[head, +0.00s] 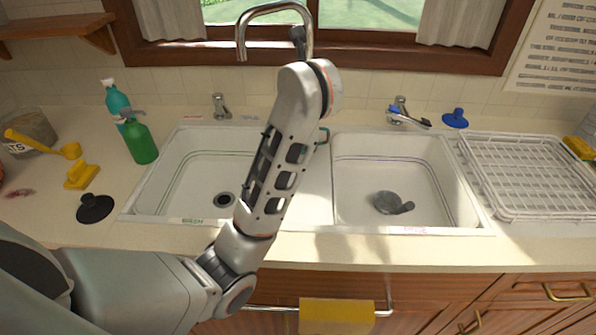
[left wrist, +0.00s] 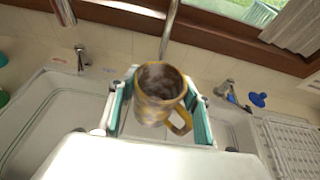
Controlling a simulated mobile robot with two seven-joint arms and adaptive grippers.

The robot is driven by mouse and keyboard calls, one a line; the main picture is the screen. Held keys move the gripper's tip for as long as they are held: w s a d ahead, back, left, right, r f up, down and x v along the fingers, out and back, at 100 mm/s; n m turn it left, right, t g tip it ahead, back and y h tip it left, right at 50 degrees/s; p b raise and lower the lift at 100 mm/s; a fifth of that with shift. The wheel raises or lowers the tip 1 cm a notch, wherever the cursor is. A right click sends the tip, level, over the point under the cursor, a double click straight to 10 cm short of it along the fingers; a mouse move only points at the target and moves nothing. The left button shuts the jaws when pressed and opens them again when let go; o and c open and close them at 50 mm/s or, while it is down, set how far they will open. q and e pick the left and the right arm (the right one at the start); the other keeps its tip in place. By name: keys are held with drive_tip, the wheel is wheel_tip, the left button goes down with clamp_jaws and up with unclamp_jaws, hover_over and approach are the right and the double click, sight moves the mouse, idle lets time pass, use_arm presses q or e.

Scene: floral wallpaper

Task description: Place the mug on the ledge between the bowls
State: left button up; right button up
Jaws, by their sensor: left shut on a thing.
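My left gripper (left wrist: 160,96) is shut on a brown, mottled mug (left wrist: 157,84) with a yellowish rim and handle. The mug sits between the teal finger pads, its opening facing up and its handle to the lower right. In the head view my left arm hides the mug and most of the gripper. The pale ledge (head: 319,200) runs between the left sink bowl (head: 185,180) and the right sink bowl (head: 385,165). My arm covers part of the ledge. The mug's height above the sink cannot be told. My right gripper is not in view.
A faucet (head: 240,35) arches behind the sink. The right bowl holds a dark round object (head: 385,202). A white dish rack (head: 525,175) stands at right. Green bottle (head: 139,140), black plunger (head: 95,208) and yellow items (head: 80,176) stand at left. A yellow cloth (head: 337,315) hangs in front.

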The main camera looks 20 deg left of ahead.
use_arm(q)
drive_tip(key=shift+f+b, duration=0.85)
drive_tip(key=shift+f, duration=9.1)
drive_tip(key=shift+f, duration=0.1)
drive_tip(key=shift+f, duration=0.15)
drive_tip(key=o, duration=1.3)
